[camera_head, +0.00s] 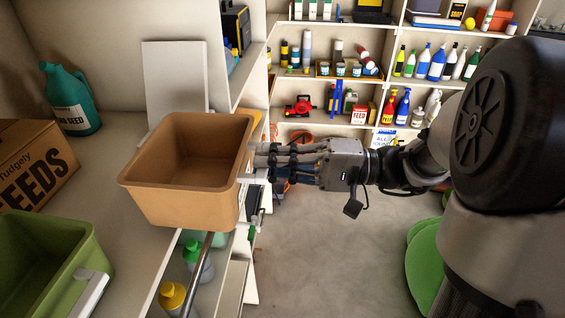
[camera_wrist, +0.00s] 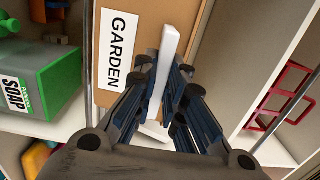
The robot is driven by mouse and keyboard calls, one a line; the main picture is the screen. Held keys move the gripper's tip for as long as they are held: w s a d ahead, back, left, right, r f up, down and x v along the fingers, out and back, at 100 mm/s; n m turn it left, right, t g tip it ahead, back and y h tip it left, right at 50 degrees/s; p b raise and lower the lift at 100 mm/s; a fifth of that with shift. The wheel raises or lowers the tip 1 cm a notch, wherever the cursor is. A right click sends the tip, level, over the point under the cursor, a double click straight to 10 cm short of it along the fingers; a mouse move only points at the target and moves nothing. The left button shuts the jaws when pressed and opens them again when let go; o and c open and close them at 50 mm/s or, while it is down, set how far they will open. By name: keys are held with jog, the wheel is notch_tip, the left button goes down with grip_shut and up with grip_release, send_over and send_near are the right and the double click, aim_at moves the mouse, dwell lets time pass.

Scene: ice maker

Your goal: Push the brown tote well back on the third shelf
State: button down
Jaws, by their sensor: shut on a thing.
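The brown tote (camera_head: 185,207) is an open, empty bin at the front of a shelf (camera_head: 112,222) in the head view. Its right part juts out past the shelf's front edge. I cannot tell whether its base rests on the shelf. In the wrist view the tote's front (camera_wrist: 145,20) carries a white GARDEN label (camera_wrist: 119,48) and a white handle (camera_wrist: 170,45). My gripper (camera_head: 254,162) reaches in from the right at the tote's front. In the wrist view my gripper (camera_wrist: 166,72) is shut on the handle, with a finger on each side.
A green bin (camera_head: 45,265), a FEEDS carton (camera_head: 38,160) and a teal jug (camera_head: 70,100) stand on the same shelf. A white panel (camera_head: 174,80) leans behind the tote. Bottles (camera_head: 172,297) stand on the shelf below. Open floor (camera_head: 330,240) lies right of the shelves.

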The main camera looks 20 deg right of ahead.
jog(key=b, duration=0.3)
send_near(161, 170)
jog(key=r, duration=0.2)
jog(key=shift+s+d+r, duration=0.3)
jog(key=shift+w+f+b+x, duration=0.15)
jog(key=shift+b+x, duration=0.45)
jog(key=shift+x, duration=1)
jog(key=shift+f+b+x, duration=0.3)
jog(key=shift+b+x, duration=0.35)
jog(key=shift+x, duration=0.9)
jog(key=shift+w+f+b+x, duration=0.15)
jog(key=shift+b+x, duration=0.45)
jog(key=shift+x, duration=1)
jog(key=shift+s+d, duration=0.1)
jog(key=shift+f+b, duration=0.7)
jog(key=shift+b, duration=0.05)
jog(key=c, duration=1.6)
grip_release()
jog(key=v, duration=1.2)
